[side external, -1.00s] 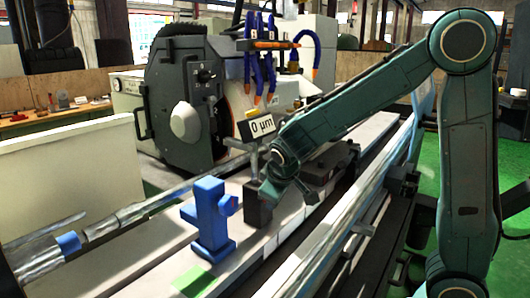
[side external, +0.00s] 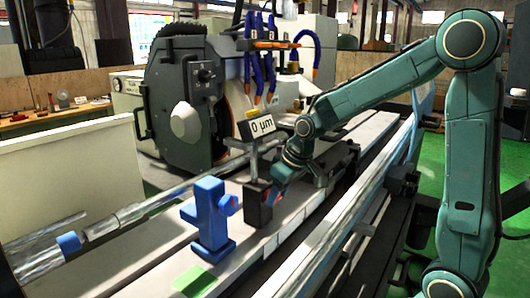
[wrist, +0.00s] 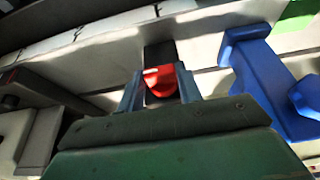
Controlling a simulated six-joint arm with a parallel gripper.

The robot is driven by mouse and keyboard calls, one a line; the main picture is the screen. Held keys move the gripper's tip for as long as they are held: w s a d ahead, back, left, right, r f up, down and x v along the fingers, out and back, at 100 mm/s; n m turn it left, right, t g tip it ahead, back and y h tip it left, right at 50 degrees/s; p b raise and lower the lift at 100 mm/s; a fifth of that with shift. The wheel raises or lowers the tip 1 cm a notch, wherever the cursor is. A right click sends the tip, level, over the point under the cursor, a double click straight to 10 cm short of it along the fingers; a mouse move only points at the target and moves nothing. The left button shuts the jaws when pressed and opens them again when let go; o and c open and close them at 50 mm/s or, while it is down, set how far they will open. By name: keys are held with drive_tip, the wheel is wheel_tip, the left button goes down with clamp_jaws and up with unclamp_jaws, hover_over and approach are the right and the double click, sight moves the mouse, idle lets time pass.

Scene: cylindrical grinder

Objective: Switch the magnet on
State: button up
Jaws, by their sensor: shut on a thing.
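The magnet base is a dark block (side external: 255,204) on the grey table, with a post and a display reading 0 µm (side external: 261,127) above it. In the wrist view, a red knob (wrist: 160,82) sits on the dark face of the block (wrist: 160,54). My gripper (wrist: 158,88) has one finger on each side of this knob and is shut on it. In the side external view, my gripper (side external: 274,196) is at the right side of the block. How the knob is turned is hard to tell.
A blue fixture (side external: 209,215) stands close by on the left, and it also shows at the right of the wrist view (wrist: 262,80). A dark fixture (side external: 335,160) lies behind my gripper. The grinding wheel housing (side external: 180,95) and a steel shaft (side external: 150,208) are beyond.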

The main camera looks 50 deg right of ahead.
idle(0.4)
drive_tip(key=o, duration=1)
drive_tip(key=v, duration=1.4)
drive_tip(key=shift+s+d+f, duration=0.1)
drive_tip(key=s+a+f, duration=0.2)
drive_tip(key=s+a, duration=0.1)
drive_tip(key=s, duration=0.5)
drive_tip(key=s+a+f+t, duration=0.1)
drive_tip(key=s+a, duration=0.3)
drive_tip(key=s, duration=0.4)
drive_tip(key=shift+s+a+f, duration=0.15)
drive_tip(key=shift+s+f, duration=0.05)
drive_tip(key=shift+f, duration=0.6)
